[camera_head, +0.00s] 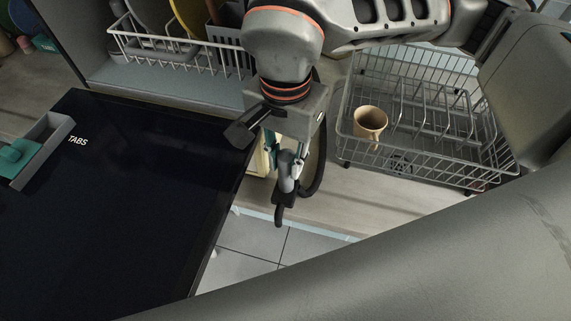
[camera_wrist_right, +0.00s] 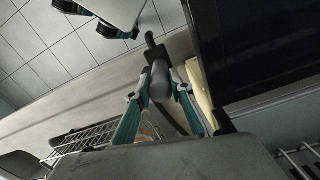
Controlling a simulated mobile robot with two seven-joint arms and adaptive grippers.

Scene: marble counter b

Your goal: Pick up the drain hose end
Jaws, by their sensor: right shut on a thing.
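The drain hose end (camera_head: 287,184) is a grey cuff with a black tip pointing down in the head view. A black hose (camera_head: 319,160) curves beside it on the right and passes up behind my wrist. In the right wrist view, the grey cuff of the hose end (camera_wrist_right: 160,80) sits between the two teal fingers of my right gripper (camera_wrist_right: 160,92). Part of the hose is hidden behind the fingers. My left gripper is not seen in the head view.
A dark open door (camera_head: 130,190) marked TABS lies left, with a teal block (camera_head: 15,155) in its tray. A white dish rack (camera_head: 175,50) stands behind it. A wire basket (camera_head: 430,165) holding a beige cup (camera_head: 369,123) stands right. Tiled floor (camera_head: 260,245) shows below the counter edge.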

